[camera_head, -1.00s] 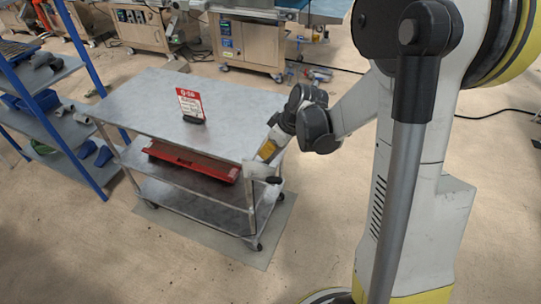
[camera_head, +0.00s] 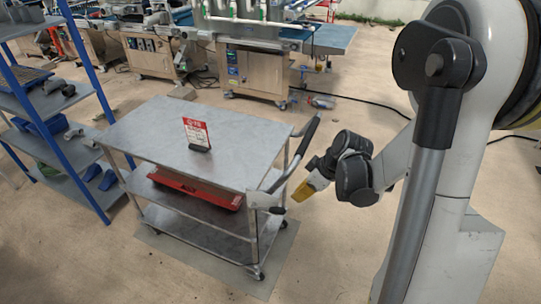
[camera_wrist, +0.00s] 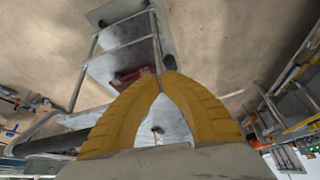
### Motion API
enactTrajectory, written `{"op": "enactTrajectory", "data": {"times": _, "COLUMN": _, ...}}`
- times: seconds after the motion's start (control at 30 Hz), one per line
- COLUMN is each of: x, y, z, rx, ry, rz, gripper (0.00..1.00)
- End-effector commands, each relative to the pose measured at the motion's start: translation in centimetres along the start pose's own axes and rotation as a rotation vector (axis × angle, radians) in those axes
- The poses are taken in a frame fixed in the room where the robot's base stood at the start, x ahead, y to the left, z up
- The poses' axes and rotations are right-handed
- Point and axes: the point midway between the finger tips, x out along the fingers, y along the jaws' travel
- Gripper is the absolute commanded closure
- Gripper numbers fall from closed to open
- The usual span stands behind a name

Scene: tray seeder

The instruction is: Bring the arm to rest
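My gripper (camera_head: 301,191) is to the right of the metal cart (camera_head: 235,135) in the head view, beside its handle end. Its yellow fingers point down and left. In the wrist view my gripper (camera_wrist: 161,77) fills the lower middle; its two ridged yellow fingers meet at the tips with nothing held between them. My arm is bent and reaches in from the right. The cart also shows in the wrist view, beyond the fingers. Whether the fingers touch the cart's handle (camera_head: 306,138) cannot be told; they look apart.
A red tray (camera_head: 196,189) lies on the cart's middle shelf, and a red and white sign (camera_head: 196,133) stands on its top. A blue shelf rack (camera_head: 88,62) stands left. Machines (camera_head: 256,72) line the back. Open floor lies between cart and machines.

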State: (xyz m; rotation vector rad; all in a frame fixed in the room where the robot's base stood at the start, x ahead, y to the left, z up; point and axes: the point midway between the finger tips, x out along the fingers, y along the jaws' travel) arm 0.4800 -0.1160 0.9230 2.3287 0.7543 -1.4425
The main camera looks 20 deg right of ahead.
Motion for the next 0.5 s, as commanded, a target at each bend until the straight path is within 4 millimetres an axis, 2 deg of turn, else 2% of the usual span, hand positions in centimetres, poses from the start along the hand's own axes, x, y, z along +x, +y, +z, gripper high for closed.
{"op": "enactTrajectory", "data": {"times": 0.17, "x": -0.2, "y": -0.2, "z": -0.2, "rx": 0.004, "ry": -0.002, "rz": 0.003, "gripper": 1.00}}
{"op": "enactTrajectory", "data": {"times": 0.27, "x": -1.3, "y": -1.0, "z": -1.1, "rx": 0.031, "ry": -0.012, "rz": 0.020, "gripper": 1.00}}
{"op": "enactTrajectory", "data": {"times": 0.37, "x": -3.4, "y": -2.7, "z": -2.5, "rx": 0.088, "ry": -0.024, "rz": 0.056, "gripper": 1.00}}
{"op": "enactTrajectory", "data": {"times": 0.5, "x": -7.0, "y": -6.0, "z": -4.4, "rx": 0.190, "ry": -0.029, "rz": 0.129, "gripper": 1.00}}
